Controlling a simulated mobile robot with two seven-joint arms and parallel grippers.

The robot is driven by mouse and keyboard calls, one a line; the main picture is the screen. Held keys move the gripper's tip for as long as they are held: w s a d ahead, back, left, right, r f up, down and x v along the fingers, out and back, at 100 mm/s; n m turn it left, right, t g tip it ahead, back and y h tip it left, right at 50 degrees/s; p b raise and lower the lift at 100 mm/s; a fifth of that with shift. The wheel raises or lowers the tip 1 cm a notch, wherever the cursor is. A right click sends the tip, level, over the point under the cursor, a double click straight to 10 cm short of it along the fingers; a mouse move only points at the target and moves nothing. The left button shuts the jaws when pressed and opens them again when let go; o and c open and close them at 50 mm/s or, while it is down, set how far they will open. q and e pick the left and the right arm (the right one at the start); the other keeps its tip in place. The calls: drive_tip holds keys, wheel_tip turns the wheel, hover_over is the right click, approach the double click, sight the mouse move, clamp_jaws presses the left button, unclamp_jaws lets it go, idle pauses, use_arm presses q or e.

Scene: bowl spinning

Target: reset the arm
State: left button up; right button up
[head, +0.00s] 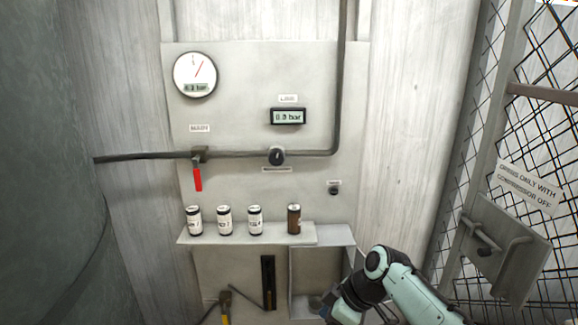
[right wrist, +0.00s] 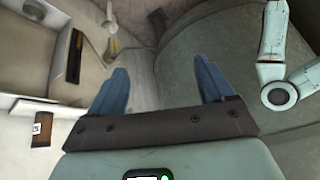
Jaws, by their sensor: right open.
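My right arm (head: 400,285) comes in at the bottom right of the head view, in front of the lower right part of the panel. Its gripper end is low at the picture's edge and hard to make out there. In the right wrist view my right gripper (right wrist: 160,75) is open, with two blue fingers wide apart and nothing between them. A link of my other arm (right wrist: 275,65) shows at the right of that view. My left gripper is in neither view.
A shelf (head: 240,240) holds several white cans and a brown can (head: 293,218). Above are a round gauge (head: 195,74), a digital display (head: 288,116), a red lever (head: 197,179) and a knob (head: 277,156). An open bin (head: 320,243) adjoins the shelf. Mesh fencing (head: 540,100) stands right.

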drive_tip(key=w+d+f+m+h, duration=0.1)
drive_tip(key=d+f+m, duration=0.15)
drive_tip(key=f, duration=0.75)
drive_tip(key=d+f+m, duration=0.1)
drive_tip(key=f+m, duration=0.2)
drive_tip(key=f, duration=0.7)
drive_tip(key=s+d+f+m+g+h, duration=0.1)
drive_tip(key=s+f+m, duration=0.1)
drive_tip(key=s+f, duration=0.45)
drive_tip(key=s+d+f+m, duration=0.2)
drive_tip(key=s+f+m, duration=0.1)
drive_tip(key=f, duration=0.6)
drive_tip(key=s+a+f+m, duration=0.1)
drive_tip(key=s+f+m, duration=0.2)
drive_tip(key=s, duration=0.8)
drive_tip(key=s+f+m+g+p, duration=0.1)
drive_tip(key=s+f+m, duration=0.3)
drive_tip(key=s, duration=0.6)
wheel_tip(320, 180, down, 2)
drive_tip(key=shift+s+a+f, duration=0.15)
drive_tip(key=shift+s+a, duration=0.2)
drive_tip(key=shift+s, duration=0.05)
